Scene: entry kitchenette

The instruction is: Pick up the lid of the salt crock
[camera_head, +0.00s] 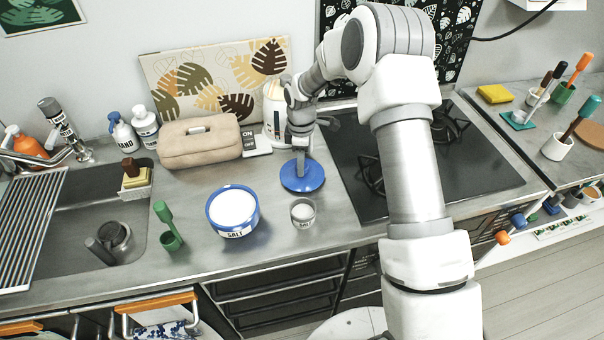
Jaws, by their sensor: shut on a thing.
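The salt crock (236,231) is a blue and white round pot with a "SALT" label, standing uncovered on the counter and full of white salt. Its lid, a round blue disc (291,184), is to the right of the crock, under my gripper (302,160). My gripper points down and is shut on the lid at its middle. The fingertips and the lid's knob are small and partly hidden. I cannot tell whether the lid touches the counter or hangs just above it.
A small "SALT" cup (303,213) stands in front of the lid. A green brush in a holder (170,240) is left of the crock.

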